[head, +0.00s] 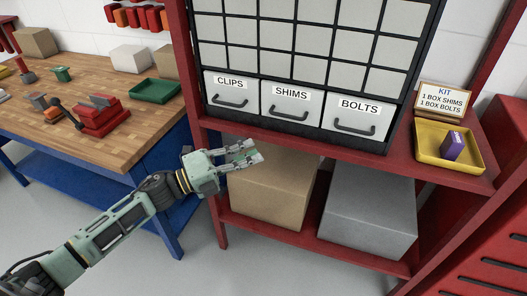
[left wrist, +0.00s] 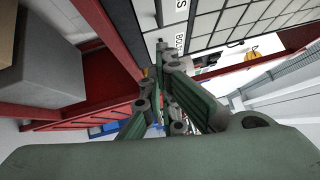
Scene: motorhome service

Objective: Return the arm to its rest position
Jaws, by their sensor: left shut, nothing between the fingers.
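My left arm comes in from the lower left of the head view. Its gripper (head: 243,154) is in front of the red shelf rack, below the drawer marked CLIPS (head: 231,90). The gripper is shut and empty. In the left wrist view the gripper (left wrist: 160,62) shows its fingers close together, with nothing held between them. My right gripper does not show in either view.
A cardboard box (head: 266,190) and a grey box (head: 368,218) sit on the lower shelf, close behind my gripper. A workbench (head: 115,150) stands at the left. A yellow tray (head: 430,158) holds a purple box (head: 452,146) at the right. Grey floor is clear below.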

